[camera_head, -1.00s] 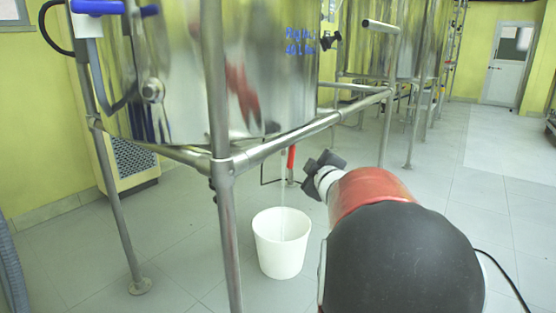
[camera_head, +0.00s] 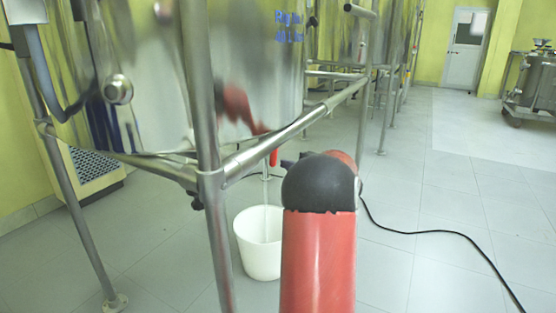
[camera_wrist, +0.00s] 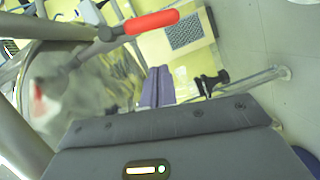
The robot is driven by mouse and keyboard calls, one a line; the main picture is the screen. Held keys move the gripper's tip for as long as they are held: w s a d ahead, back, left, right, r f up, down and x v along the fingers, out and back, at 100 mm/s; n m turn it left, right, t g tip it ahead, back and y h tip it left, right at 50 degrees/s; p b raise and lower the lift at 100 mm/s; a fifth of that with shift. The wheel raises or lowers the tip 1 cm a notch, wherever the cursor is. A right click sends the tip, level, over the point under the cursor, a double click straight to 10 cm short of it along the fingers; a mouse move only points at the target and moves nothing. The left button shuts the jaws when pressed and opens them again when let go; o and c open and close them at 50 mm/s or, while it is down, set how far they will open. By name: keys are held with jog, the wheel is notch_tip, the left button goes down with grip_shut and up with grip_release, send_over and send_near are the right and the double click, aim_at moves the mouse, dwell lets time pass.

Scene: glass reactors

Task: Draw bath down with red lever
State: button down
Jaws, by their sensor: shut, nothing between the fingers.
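The red lever (camera_head: 273,158) hangs under the steel tank (camera_head: 165,80), seen in the head view just left of my arm. In the wrist view the red lever (camera_wrist: 152,22) lies near the top, joined to a metal valve stem. My gripper (camera_wrist: 158,72) is shut and empty, its fingers apart from the lever in that picture. In the head view my arm hides most of the gripper. A white bucket (camera_head: 258,250) stands on the floor below the outlet. A thin pale stream (camera_head: 266,192) runs down into it.
The tank's steel frame has a leg (camera_head: 205,160) and a rail (camera_head: 290,132) close to my arm. A black cable (camera_head: 430,233) lies on the floor at right. Open tiled floor is on the right, with a wheeled steel unit (camera_head: 532,85) farther back.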

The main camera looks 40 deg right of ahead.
aim_at(275, 157)
jog(key=w+d+f, duration=0.1)
jog(key=w+d, duration=0.1)
jog(key=w, duration=0.5)
jog(key=shift+w, duration=0.1)
jog(key=shift+w+d+f, duration=0.3)
jog(key=shift+w+d, duration=0.15)
jog(key=shift+d, duration=0.35)
jog(key=shift+a+f, duration=0.1)
jog(key=shift+a, duration=0.1)
